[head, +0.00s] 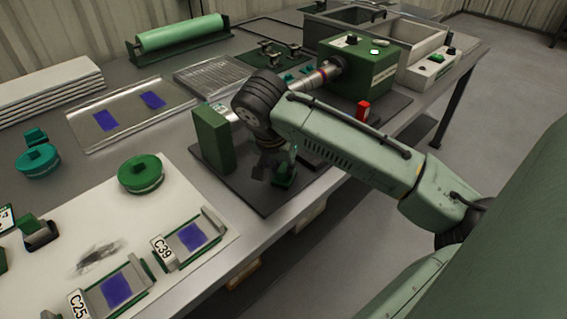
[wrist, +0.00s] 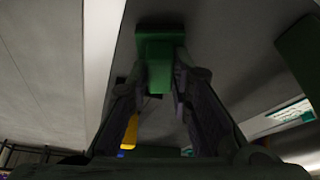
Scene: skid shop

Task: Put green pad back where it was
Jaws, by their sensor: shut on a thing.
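My gripper (head: 275,168) is low over the dark base plate of the machine, just right of an upright green block (head: 213,139). In the wrist view, the two fingers (wrist: 161,75) close on both sides of a green piece (wrist: 158,48) with a wider far end. I take this to be the green pad. It also shows in the head view as a small green shape (head: 286,174) at the fingertips. Whether it touches the plate cannot be told. The arm hides part of the machine behind it.
A green machine box (head: 362,68) and a small red part (head: 363,110) stand behind the arm. A round green lidded piece (head: 140,174) and a teal one (head: 37,163) lie left. Fixtures marked C39 (head: 163,250) and C25 (head: 78,303) hold blue patches. The bench edge is close.

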